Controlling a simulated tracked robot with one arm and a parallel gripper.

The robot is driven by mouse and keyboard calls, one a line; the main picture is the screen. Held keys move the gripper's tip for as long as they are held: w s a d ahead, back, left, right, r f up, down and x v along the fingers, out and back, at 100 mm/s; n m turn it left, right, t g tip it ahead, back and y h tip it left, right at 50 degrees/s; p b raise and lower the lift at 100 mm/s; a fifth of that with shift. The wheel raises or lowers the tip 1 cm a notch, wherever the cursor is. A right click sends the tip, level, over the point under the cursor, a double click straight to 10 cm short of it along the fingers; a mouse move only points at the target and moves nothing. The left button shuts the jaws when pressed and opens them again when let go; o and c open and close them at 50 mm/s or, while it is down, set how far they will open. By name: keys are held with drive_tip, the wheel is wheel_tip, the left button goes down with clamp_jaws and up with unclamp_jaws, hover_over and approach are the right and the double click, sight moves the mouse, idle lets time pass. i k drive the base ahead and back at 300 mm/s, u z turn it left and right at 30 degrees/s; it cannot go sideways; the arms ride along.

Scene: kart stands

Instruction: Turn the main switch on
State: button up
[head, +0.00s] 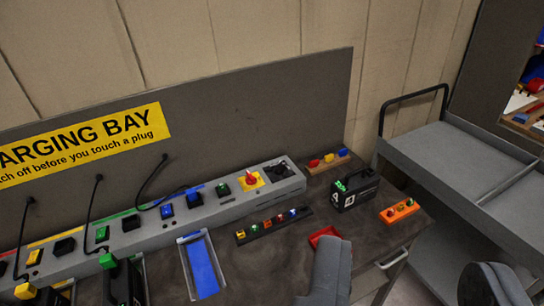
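The main switch (250,178) is a red knob on a yellow plate near the right end of the long grey charging strip (222,204). The picture is too small to tell which position the knob is in. My gripper (415,268) shows at the bottom edge as two grey fingers spread wide apart, with nothing seen between them. It is to the right of the switch and in front of it, well clear of it. The left finger covers part of the bench's front edge.
Black cables hang over colored plugs on the strip's left. A yellow sign (85,142) is on the back panel. A blue-lined tray (203,267), colored-piece rack (274,224), red tray (325,236), black battery (354,190) and orange block (399,210) occupy the bench. A grey cart (450,160) stands right.

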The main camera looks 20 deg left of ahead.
sight(250, 179)
drive_tip(key=u, duration=0.15)
drive_tip(key=i, duration=1.45)
drive_tip(key=u, duration=0.65)
